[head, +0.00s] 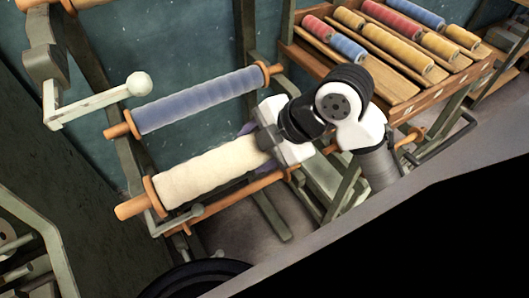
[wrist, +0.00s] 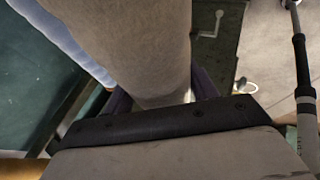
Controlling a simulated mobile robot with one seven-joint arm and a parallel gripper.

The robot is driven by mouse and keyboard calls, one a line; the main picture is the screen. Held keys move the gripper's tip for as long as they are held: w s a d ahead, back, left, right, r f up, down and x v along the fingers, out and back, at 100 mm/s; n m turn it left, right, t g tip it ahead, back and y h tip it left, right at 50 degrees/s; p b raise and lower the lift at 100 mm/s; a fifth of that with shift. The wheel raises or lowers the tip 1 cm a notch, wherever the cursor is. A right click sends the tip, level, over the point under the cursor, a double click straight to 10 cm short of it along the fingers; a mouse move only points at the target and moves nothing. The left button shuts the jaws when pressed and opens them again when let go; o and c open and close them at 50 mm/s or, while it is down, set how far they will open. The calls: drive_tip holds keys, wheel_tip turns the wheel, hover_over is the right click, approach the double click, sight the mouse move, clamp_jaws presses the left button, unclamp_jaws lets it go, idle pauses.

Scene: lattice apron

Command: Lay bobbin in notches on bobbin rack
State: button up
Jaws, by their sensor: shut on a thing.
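A cream bobbin (head: 212,171) with wooden flanges and spindle ends lies tilted in the head view, its left end lower. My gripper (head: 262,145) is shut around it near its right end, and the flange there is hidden. In the wrist view the cream bobbin (wrist: 135,45) fills the middle, with purple fingers on both sides of it. The bobbin rack (head: 85,105) is a pale green metal frame with projecting arms. The cream bobbin's left spindle end is close to a lower arm (head: 180,217); I cannot tell whether it touches or sits in a notch.
A blue bobbin (head: 200,100) hangs on the rack just above and behind. A white-knobbed arm (head: 139,84) juts out at upper left. A wooden bar (head: 245,193) runs below the cream bobbin. A wooden tray (head: 400,105) with several coloured bobbins stands at upper right.

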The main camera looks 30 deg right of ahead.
drive_tip(key=w+f, duration=0.1)
drive_tip(key=w, duration=1)
drive_tip(key=shift+a, duration=0.2)
drive_tip(key=shift+r, duration=0.1)
idle(0.8)
drive_tip(key=shift+f, duration=0.3)
drive_tip(key=shift+f+b, duration=1.1)
drive_tip(key=shift+b, duration=0.2)
drive_tip(key=shift+f+b, duration=0.6)
drive_tip(key=shift+b, duration=0.2)
idle(0.5)
drive_tip(key=o, duration=1.4)
drive_tip(key=shift+s, duration=0.1)
